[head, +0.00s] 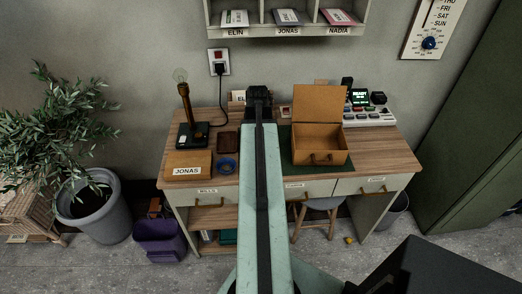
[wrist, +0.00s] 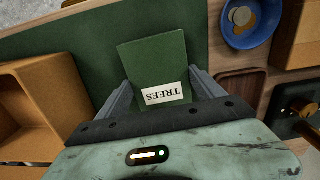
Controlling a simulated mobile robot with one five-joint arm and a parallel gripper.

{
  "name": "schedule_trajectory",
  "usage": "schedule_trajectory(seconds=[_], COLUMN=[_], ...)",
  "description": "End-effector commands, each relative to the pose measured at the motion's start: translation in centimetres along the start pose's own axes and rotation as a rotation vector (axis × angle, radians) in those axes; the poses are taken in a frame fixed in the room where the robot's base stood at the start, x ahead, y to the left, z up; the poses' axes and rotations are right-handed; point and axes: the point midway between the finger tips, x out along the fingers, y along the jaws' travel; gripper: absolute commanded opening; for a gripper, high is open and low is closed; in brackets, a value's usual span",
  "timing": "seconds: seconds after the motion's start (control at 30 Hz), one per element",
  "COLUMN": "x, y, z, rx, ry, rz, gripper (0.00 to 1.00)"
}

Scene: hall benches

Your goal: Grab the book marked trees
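The green book (wrist: 153,65) has a white label reading TREES and shows in the wrist view, upside down, over the dark green mat (wrist: 85,60). My gripper (wrist: 160,76) has one finger along each long side of the book. The fingertips lie right at its edges, but I cannot tell whether they press on it. In the head view my gripper (head: 259,94) is over the back of the desk, and my arm hides the book.
An open brown box (head: 318,140) stands right of my arm. A blue bowl (wrist: 248,18) with coins, a brown tray (wrist: 240,90) and a dark lamp (head: 188,120) are on the other side. A small device (head: 359,98) stands at the back right. Shelf cubbies (head: 288,34) hang above.

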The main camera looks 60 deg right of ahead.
Motion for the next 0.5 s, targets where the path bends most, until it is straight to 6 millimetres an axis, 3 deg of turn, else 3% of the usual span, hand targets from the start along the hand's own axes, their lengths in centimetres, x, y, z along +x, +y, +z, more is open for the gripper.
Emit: schedule_trajectory(seconds=[0.33,0.5], x=[-0.4,-2.4], y=[0.0,-0.1], z=[0.0,0.0], rx=[-0.001,-0.001], ry=[0.0,0.0], rz=[0.0,0.0], gripper=[0.33,0.33])
